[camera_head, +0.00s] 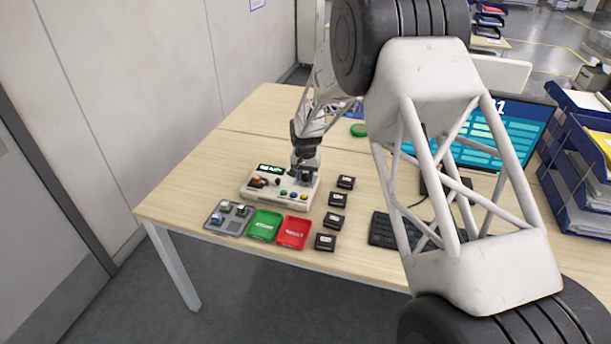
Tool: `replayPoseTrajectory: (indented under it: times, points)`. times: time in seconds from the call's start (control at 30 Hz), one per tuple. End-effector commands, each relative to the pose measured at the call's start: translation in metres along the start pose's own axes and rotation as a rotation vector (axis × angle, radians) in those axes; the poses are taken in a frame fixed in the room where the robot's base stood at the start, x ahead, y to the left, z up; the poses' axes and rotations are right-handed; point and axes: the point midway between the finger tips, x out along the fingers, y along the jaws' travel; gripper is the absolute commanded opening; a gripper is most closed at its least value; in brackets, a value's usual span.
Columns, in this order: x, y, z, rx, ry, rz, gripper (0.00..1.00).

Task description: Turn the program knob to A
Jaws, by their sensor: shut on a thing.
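A pale control box (262,196) stands near the left end of the wooden table. It has a small lit display (270,168) at the back, whose text is too small to read, and several coloured buttons (293,195) along the front. My gripper (305,177) points down at the right rear of the box and is shut on what appears to be the program knob. The fingers hide most of the knob, so its pointer and letter marks cannot be read.
A grey tray (211,229) with small parts, a green tray (264,237) and a red tray (293,246) sit in front of the box. Several small black boxes (334,220) stand to its right, then a keyboard (380,232) and a monitor (532,122).

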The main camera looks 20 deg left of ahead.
Motion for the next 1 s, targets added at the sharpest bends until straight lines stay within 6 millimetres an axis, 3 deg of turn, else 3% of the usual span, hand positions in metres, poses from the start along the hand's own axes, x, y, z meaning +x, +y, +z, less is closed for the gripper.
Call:
replayPoseTrajectory:
  times: [0.67, 0.7, 0.8, 0.83, 1.0]
  points:
    - [-0.0011, -0.0001, -0.0007, -0.091, 0.002, -0.001, 0.08]
    - [-0.0011, -0.0001, -0.0006, -0.091, 0.002, -0.001, 0.38]
    - [-0.0009, 0.0, -0.0005, -0.091, 0.001, 0.0, 0.53]
    - [-0.0008, 0.0, -0.0004, -0.091, 0.001, 0.0, 0.57]
    - [-0.0004, 0.0001, -0.0002, -0.091, 0.001, 0.0, 0.57]
